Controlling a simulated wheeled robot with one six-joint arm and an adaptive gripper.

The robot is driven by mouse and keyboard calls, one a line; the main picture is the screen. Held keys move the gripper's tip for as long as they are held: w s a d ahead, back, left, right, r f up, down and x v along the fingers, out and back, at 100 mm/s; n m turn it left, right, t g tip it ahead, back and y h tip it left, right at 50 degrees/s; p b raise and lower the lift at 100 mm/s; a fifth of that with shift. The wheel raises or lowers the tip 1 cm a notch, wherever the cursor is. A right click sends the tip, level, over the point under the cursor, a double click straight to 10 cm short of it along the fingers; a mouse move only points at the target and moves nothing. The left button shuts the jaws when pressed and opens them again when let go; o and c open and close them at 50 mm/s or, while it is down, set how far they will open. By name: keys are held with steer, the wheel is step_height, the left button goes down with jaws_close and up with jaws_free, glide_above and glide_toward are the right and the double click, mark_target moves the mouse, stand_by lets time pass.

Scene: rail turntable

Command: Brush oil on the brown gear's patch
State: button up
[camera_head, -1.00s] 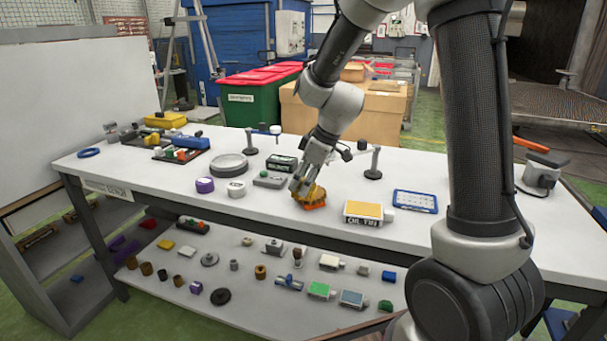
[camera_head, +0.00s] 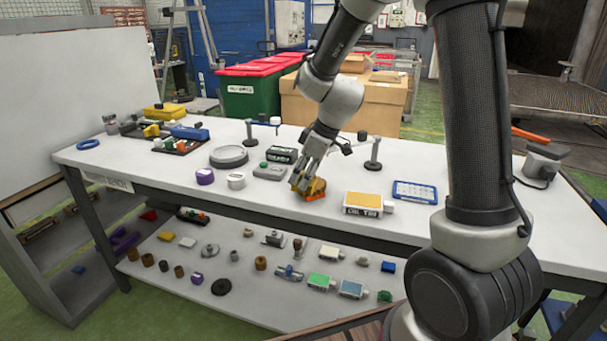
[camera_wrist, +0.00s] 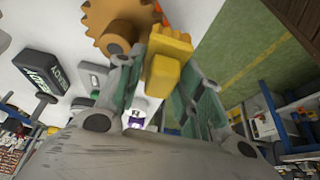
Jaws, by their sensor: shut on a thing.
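A brown toothed gear (camera_wrist: 118,25) with a round hub shows at the top of the wrist view. In the head view the brown gear (camera_head: 318,186) is partly hidden by my gripper, near the bench's front edge. My gripper (camera_wrist: 163,78) is shut on a yellow block-like piece (camera_wrist: 165,72) with a ridged end, perhaps the oil brush. This piece is right beside the gear in the wrist view; I cannot tell whether they touch. My gripper (camera_head: 308,175) points down at the gear in the head view. An orange part (camera_head: 315,196) shows beneath the gear. The oil patch cannot be made out.
A yellow-topped box (camera_head: 364,204) and a blue-framed tray (camera_head: 414,191) stand to the right. A grey block with a green button (camera_head: 270,171), a white round piece (camera_head: 236,181) and a purple one (camera_head: 205,176) are left. A post on a black base (camera_head: 373,160) stands behind.

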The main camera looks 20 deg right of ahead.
steer(key=shift+f, duration=0.45)
steer(key=shift+w+d, duration=0.1)
steer(key=shift+w, duration=0.05)
steer(key=shift+w+d, duration=0.2)
stand_by(0.4)
steer(key=shift+s+a, duration=0.25)
steer(key=shift+s, duration=0.05)
stand_by(0.7)
steer(key=shift+w+d, duration=0.2)
steer(key=shift+w, duration=0.1)
steer(key=shift+s+a, duration=0.1)
steer(key=shift+s, duration=0.05)
steer(key=shift+s+a, duration=0.15)
steer(key=shift+s, duration=0.05)
stand_by(0.3)
stand_by(1.4)
